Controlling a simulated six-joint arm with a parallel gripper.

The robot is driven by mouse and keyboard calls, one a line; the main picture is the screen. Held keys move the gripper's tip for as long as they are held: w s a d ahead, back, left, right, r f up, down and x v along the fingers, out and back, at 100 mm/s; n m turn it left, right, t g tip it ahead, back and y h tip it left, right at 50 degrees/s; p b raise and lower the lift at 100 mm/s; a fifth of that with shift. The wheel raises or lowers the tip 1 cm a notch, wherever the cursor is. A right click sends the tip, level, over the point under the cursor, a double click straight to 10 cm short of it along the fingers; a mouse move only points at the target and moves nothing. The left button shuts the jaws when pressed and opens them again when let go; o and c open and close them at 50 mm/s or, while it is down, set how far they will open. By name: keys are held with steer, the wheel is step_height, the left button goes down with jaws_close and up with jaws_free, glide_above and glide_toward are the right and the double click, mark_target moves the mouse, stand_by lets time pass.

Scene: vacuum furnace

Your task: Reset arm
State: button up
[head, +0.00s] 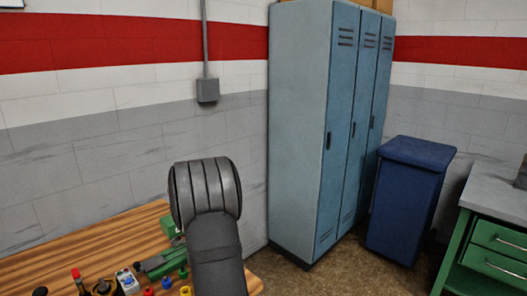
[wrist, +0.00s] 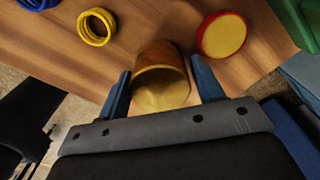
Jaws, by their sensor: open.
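My gripper (wrist: 162,72) shows in the wrist view with its two blue fingers spread apart. A brown, wood-coloured cylindrical piece (wrist: 161,82) stands between the fingers, with a visible gap on each side. Whether it is a cup or a solid block I cannot tell. In the head view my arm rises in front of the workbench (head: 105,238), and the gripper itself is not visible there.
The wrist view shows a yellow-red disc (wrist: 222,35), yellow rings (wrist: 96,27) and a green object (wrist: 297,22) around the gripper. In the head view, a green vise-like tool (head: 160,262) and small coloured items lie beside my arm. Lockers (head: 300,130) and a blue bin (head: 408,205) stand beyond.

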steer(key=r, duration=0.4)
steer(key=shift+d+r, duration=0.15)
steer(key=shift+d, duration=0.1)
steer(key=s+d+r, duration=0.3)
steer(key=d+r, duration=0.4)
steer(key=d, duration=0.4)
steer(key=s+a+r, duration=0.1)
steer(key=a, duration=1.4)
steer(key=s+a+r, duration=0.1)
steer(key=a+r, duration=0.1)
steer(key=a, duration=1.3)
steer(key=s+a+f, duration=0.2)
steer(key=a+f, duration=0.3)
steer(key=a, duration=0.4)
steer(key=shift+f, duration=0.2)
